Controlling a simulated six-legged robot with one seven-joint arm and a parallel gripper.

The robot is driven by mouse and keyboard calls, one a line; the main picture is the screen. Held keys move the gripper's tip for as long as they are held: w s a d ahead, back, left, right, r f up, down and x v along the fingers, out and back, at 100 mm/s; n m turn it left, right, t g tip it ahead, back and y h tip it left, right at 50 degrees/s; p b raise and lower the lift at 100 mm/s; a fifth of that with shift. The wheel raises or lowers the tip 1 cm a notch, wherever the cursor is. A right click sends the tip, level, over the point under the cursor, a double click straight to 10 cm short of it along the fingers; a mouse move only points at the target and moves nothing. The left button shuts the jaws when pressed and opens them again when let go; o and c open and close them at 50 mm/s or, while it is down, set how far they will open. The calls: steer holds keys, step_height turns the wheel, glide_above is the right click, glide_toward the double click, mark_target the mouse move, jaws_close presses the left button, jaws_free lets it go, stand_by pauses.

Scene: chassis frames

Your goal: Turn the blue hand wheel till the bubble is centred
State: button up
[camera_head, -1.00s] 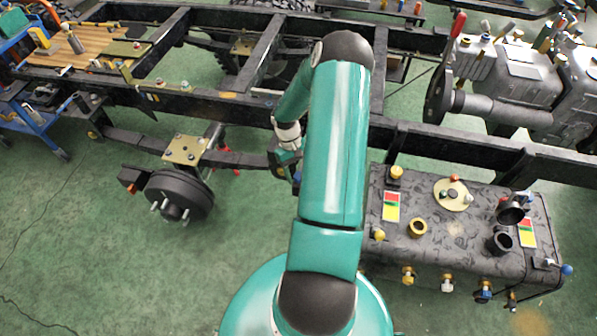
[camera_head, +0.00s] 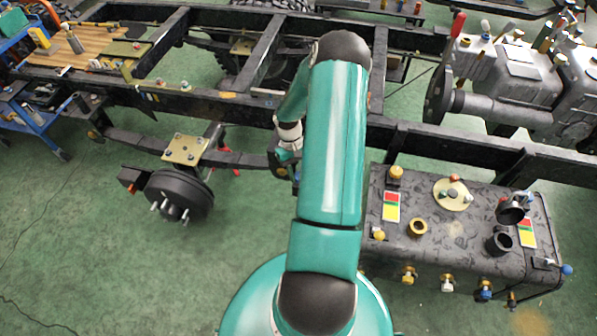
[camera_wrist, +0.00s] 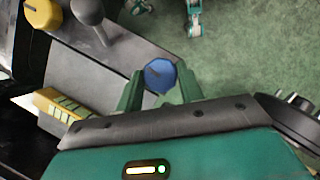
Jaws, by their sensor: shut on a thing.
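The blue hand wheel (camera_wrist: 160,76) shows in the wrist view as a small faceted blue knob with a dark line on its face. My gripper (camera_wrist: 161,88) has its two green fingers on either side of it, shut on it. A yellow block with pale green cells (camera_wrist: 62,107) lies to the left of the wheel. I cannot make out a bubble in it. In the head view my own arm hides the wheel, and my fingers cannot be made out there.
A yellow knob (camera_wrist: 38,14) and a grey round-headed lever (camera_wrist: 90,12) stand at the wrist view's upper left. In the head view, a dark tank (camera_head: 455,225) with fittings is right of my arm, and a wheel hub (camera_head: 178,195) is left. Green floor lies open at lower left.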

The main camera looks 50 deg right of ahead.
steer(key=m+t+y, duration=0.1)
steer(key=m, duration=0.5)
steer(key=shift+s+d+m+t+y, duration=0.2)
steer(key=shift+m+t+y, duration=0.1)
steer(key=shift+t+y, duration=0.1)
steer(key=m, duration=0.2)
steer(key=m+t, duration=0.1)
steer(key=m, duration=0.1)
steer(key=shift+t+y, duration=0.3)
steer(key=shift+s+m+t, duration=0.1)
steer(key=shift+m+t, duration=0.4)
steer(key=shift+m, duration=1)
steer(key=o, duration=1)
steer(key=v, duration=1.3)
steer(key=shift+s+d+r, duration=0.1)
steer(key=shift+d+r, duration=0.05)
steer(key=shift+r, duration=0.25)
